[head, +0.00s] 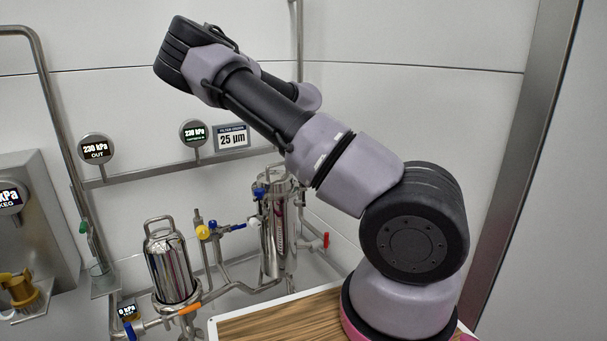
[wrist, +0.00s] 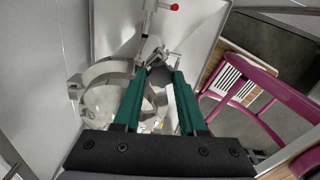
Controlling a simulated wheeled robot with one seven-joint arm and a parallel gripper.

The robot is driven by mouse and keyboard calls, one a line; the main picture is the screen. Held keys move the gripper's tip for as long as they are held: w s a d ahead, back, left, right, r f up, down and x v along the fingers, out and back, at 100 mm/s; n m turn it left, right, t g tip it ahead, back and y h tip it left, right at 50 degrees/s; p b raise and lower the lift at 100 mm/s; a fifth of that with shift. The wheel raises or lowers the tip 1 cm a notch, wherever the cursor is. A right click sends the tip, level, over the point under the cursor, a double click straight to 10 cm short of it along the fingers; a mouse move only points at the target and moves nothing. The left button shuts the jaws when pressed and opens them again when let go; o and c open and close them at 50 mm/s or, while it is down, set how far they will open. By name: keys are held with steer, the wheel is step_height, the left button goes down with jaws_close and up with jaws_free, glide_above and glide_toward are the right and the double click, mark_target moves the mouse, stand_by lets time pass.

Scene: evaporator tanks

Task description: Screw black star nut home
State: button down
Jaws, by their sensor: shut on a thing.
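In the wrist view, my gripper (wrist: 159,73) has two green fingers that close in on a small dark nut (wrist: 160,79), the black star nut. The fingertips sit on either side of it, and its far side and thread are hard to make out. The nut is beside a steel clamp ring (wrist: 97,73) around a shiny steel vessel (wrist: 103,100). The fingers cover part of the vessel. In the head view my arm reaches up and left, and neither my gripper nor the nut can be made out.
In the head view, two steel filter housings (head: 172,268) (head: 279,232) stand among pipes with coloured valve handles. In the wrist view, a red-tipped handle (wrist: 174,7) is at the top and a magenta chair (wrist: 262,84) at right.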

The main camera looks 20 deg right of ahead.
steer(key=shift+m, duration=0.9)
steer(key=shift+c, duration=2.3)
jaws_free()
step_height(320, 180, up, 11)
steer(key=shift+f, duration=0.15)
